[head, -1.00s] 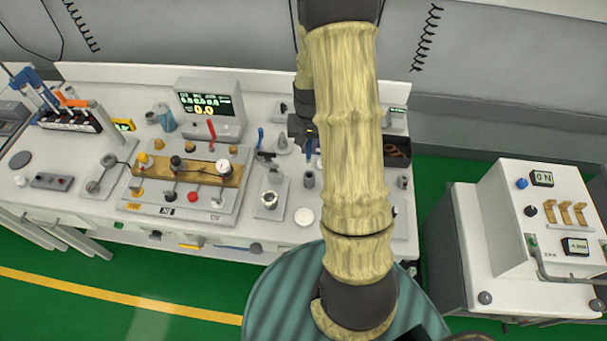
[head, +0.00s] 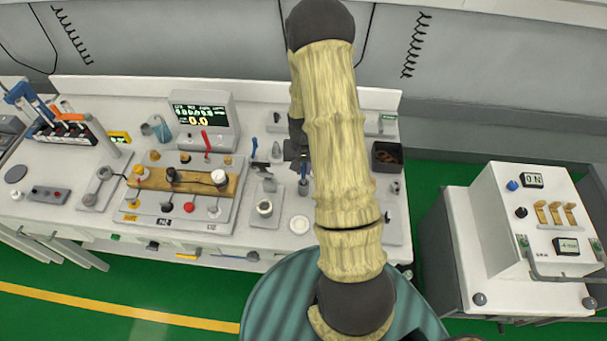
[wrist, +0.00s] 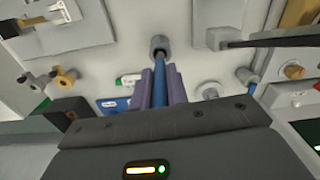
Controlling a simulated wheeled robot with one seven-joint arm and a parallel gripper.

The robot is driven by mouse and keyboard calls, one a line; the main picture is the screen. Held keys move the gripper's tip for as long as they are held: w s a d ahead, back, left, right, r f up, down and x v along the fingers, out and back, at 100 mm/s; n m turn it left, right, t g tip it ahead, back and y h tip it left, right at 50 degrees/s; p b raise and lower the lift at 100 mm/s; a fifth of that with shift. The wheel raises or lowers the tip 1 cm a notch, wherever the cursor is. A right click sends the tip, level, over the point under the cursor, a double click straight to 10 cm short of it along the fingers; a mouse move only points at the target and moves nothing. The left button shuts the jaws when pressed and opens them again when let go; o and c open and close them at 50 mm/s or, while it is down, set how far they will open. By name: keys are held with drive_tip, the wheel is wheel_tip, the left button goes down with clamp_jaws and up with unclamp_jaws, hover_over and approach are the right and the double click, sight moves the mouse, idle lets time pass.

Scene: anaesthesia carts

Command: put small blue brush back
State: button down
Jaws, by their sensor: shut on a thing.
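My gripper (wrist: 160,82) shows purple fingers in the wrist view, shut on a blue brush handle (wrist: 159,92). The handle's far end lines up with a small grey cup (wrist: 158,44). In the head view the blue brush (head: 303,170) hangs upright below my dark gripper, at the grey cup (head: 303,187) on the white bench. I cannot tell how deep its end sits in the cup. My arm hides part of the bench here. Another blue-handled tool (head: 254,147) stands to the left, on a small grey base.
A monitor (head: 203,118) and a wooden valve block (head: 182,181) stand to the left. A dark open box (head: 387,156) is to the right of my arm. A white dish (head: 299,225) lies in front. A separate cart (head: 535,235) stands at the right.

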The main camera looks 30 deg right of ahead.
sight(304, 179)
drive_tip(key=shift+f+p, duration=0.7)
drive_tip(key=shift+f, duration=1.4)
drive_tip(key=shift+f, duration=0.1)
drive_tip(key=c, duration=1.4)
unclamp_jaws()
drive_tip(key=shift+o, duration=0.2)
wheel_tip(304, 179, up, 11)
drive_tip(key=b, duration=0.3)
drive_tip(key=shift+b, duration=0.35)
drive_tip(key=shift+r, duration=0.65)
